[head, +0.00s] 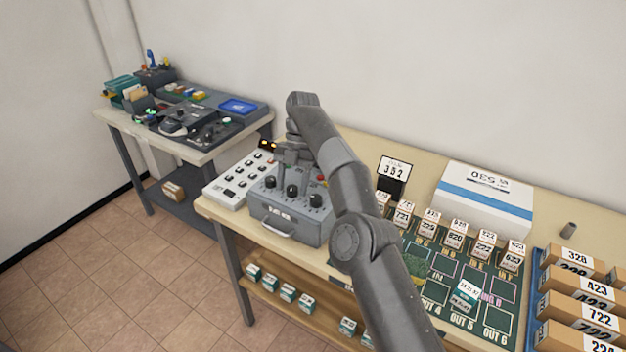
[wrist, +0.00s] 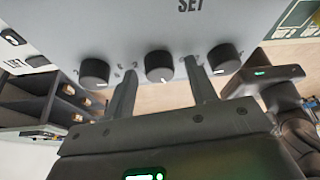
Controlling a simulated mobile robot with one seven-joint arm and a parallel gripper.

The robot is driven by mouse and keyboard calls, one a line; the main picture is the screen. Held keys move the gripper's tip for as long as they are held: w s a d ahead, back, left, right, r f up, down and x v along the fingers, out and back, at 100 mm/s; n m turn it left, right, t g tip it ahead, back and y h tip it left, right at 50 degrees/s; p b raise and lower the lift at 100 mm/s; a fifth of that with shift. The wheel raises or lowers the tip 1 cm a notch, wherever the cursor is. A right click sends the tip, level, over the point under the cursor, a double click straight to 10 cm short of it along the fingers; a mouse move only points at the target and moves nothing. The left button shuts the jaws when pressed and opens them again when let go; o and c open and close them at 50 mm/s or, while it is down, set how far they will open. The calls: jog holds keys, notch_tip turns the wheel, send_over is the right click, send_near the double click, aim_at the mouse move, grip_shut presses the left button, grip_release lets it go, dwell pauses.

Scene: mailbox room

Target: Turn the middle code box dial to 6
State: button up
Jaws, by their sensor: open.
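The grey code box (head: 290,222) stands on the near left part of the wooden table, with three black dials in a row on its top. The middle dial (head: 291,191) has the left dial (head: 270,181) and the right dial (head: 315,199) beside it. In the wrist view the middle dial (wrist: 159,66) shows between the two fingers of my gripper (wrist: 160,80), with a small white mark on its edge. The fingers are open, one on each side of it; I cannot tell whether they touch it.
A white button panel (head: 238,175) stands left of the box. Right of it are a 352 sign (head: 394,170), a white box (head: 484,200), a green sorting mat (head: 438,291) with small boxes, and a blue tray (head: 537,290) of numbered boxes.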

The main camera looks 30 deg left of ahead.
jog(key=shift+m, duration=0.3)
